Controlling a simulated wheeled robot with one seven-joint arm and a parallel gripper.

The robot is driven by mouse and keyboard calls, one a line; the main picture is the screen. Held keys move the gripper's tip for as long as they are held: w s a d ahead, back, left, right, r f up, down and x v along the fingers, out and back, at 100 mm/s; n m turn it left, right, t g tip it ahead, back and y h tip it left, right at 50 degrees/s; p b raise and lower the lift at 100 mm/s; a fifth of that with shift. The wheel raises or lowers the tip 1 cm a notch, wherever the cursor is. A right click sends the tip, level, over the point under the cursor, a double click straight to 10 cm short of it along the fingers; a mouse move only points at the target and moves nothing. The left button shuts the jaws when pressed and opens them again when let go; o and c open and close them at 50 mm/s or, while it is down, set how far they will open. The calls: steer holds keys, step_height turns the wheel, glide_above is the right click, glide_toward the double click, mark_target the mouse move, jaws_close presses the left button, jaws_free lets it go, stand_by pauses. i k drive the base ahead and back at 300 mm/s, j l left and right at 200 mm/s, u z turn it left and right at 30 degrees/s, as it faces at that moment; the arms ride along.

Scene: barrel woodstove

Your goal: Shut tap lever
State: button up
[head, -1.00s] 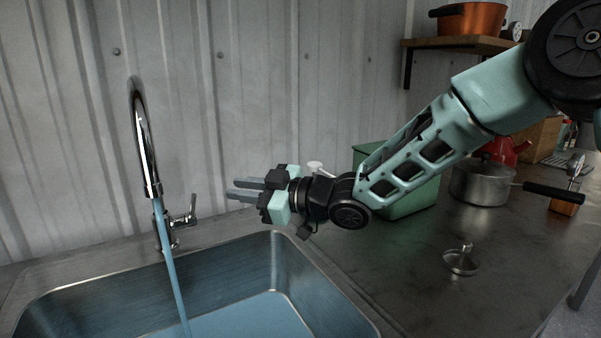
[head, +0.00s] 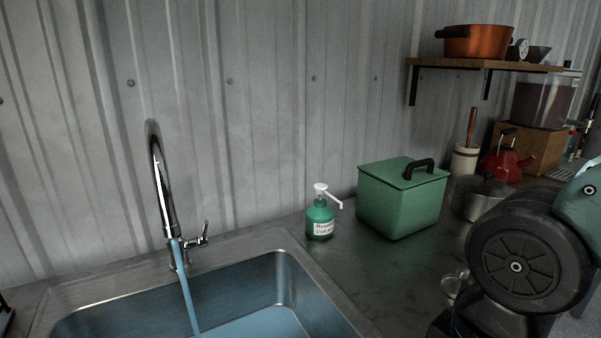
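The chrome tap (head: 160,180) stands at the back of the sink, with a tall curved spout. A blue stream of water (head: 188,290) runs from the spout into the sink basin (head: 270,275). The tap lever (head: 205,233) is on the right side of the tap's base and tilts upward. My gripper is not visible in the head view. Only dark, wheel-like and pale green links of my arm show at the lower right, well away from the tap, and nothing touches the lever.
A green soap dispenser (head: 320,220) and a green lidded box (head: 402,200) stand on the counter right of the sink. A pot (head: 480,198) and red kettle (head: 506,163) are further right. A shelf (head: 480,66) holds an orange pot (head: 474,42). Space around the lever looks clear.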

mark_target(202, 238)
steer(key=l, duration=0.6)
steer(key=i+l, duration=0.15)
steer(key=l, duration=0.45)
steer(key=u, duration=0.4)
steer(key=l+u, duration=0.1)
steer(key=u, duration=0.65)
steer(key=l+u, duration=0.1)
steer(key=u, duration=0.3)
